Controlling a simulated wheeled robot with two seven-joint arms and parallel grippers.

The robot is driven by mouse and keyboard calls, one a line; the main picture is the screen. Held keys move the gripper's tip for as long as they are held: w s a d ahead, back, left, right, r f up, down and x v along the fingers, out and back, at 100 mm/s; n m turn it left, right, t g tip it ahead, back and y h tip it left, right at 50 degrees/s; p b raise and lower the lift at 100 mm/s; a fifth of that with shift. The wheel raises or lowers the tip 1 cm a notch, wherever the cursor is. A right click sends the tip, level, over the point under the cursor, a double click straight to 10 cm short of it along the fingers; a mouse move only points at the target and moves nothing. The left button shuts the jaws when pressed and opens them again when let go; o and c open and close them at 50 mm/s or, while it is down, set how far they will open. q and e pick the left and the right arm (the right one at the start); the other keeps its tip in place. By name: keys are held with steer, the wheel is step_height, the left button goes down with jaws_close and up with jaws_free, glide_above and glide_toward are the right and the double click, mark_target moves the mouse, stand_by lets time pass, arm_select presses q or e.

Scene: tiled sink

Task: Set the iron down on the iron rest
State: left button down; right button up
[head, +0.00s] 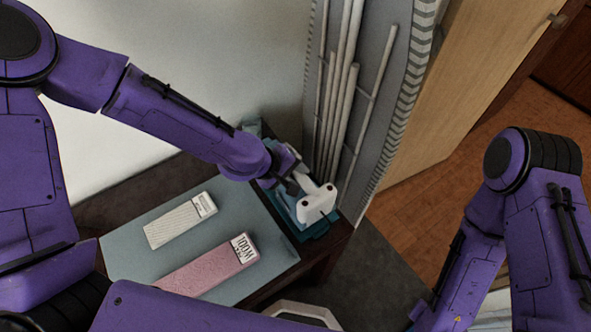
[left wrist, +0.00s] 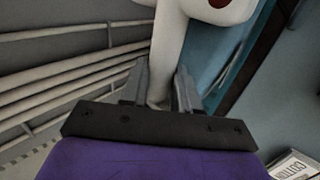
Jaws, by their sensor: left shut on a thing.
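The white iron (head: 315,203) is at the right end of the table, over the teal iron rest (head: 310,232). My left gripper (head: 292,184) is shut on the iron's white handle; the handle (left wrist: 163,70) runs between the two fingers in the left wrist view. The iron and the rest overlap in the head view, and I cannot tell whether they touch. The iron's underside is hidden. My right arm shows at the right of the head view, but its gripper is not clearly visible.
A white labelled block (head: 180,220) and a pink block marked WOOL (head: 210,268) lie on the grey-blue mat (head: 125,252). Pale pipes (head: 345,110) stand close behind the iron. A wooden door (head: 450,90) is at right. Bare mat lies around the blocks.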

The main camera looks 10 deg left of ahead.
arm_select(q)
steer(key=shift+w+f, duration=0.15)
steer(key=shift+f, duration=0.35)
steer(key=shift+f+b, duration=0.3)
steer(key=shift+b, duration=0.1)
steer(key=c, duration=0.8)
jaws_free()
steer(key=shift+o, duration=0.2)
steer(key=shift+s, duration=0.2)
steer(key=p+v, duration=0.1)
steer(key=v, duration=0.9)
steer(key=shift+r+p, duration=0.25)
steer(key=shift+p, duration=0.1)
steer(key=shift+s+a, duration=0.1)
